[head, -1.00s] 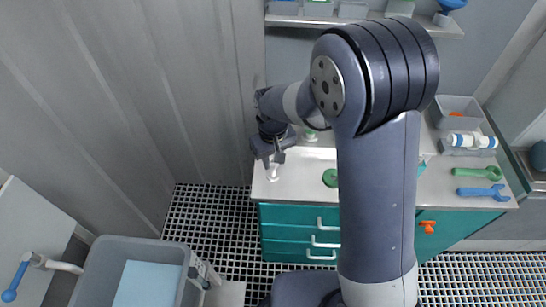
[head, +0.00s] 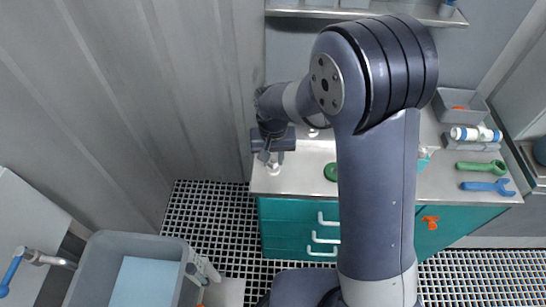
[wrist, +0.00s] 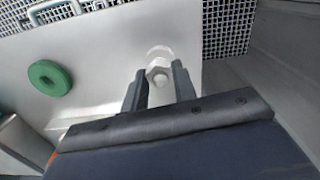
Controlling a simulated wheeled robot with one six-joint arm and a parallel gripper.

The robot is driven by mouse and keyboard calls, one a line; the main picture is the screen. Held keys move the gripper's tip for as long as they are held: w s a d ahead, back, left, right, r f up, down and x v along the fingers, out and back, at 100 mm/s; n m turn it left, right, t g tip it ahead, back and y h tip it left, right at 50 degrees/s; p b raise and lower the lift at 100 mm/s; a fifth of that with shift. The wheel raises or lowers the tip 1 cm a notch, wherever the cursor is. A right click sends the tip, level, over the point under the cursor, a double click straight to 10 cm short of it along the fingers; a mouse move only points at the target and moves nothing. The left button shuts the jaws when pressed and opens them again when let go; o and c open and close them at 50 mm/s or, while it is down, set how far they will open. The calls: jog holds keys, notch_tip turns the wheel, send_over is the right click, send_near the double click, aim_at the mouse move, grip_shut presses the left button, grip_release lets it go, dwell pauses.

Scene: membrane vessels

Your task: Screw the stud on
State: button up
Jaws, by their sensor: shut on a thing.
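My gripper (head: 270,155) points down over the left end of the steel bench top (head: 300,180). In the wrist view its two dark fingers (wrist: 160,90) stand on either side of a pale stud with a hexagonal part (wrist: 158,75), and they are shut on it. A round pale end (wrist: 158,52) shows just beyond the hexagon. In the head view the pale stud (head: 274,168) shows below the fingers. I cannot tell how far its thread is engaged.
At the right are a green wrench (head: 481,168), a blue wrench (head: 488,187), a white-and-blue vessel (head: 476,134) and a grey bin (head: 461,107). A grey tub (head: 150,240) stands lower left.

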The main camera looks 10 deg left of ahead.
jog(key=m, duration=0.3)
jog(key=shift+w+m, duration=0.1)
jog(key=shift+m, duration=0.2)
jog(key=m, duration=0.8)
jog(key=shift+m+b, duration=0.4)
jog(key=m, duration=0.3)
jog(key=o, duration=0.8)
jog(key=shift+d, duration=0.2)
jog(key=shift+o, duration=1.3)
jog(key=shift+a, duration=0.1)
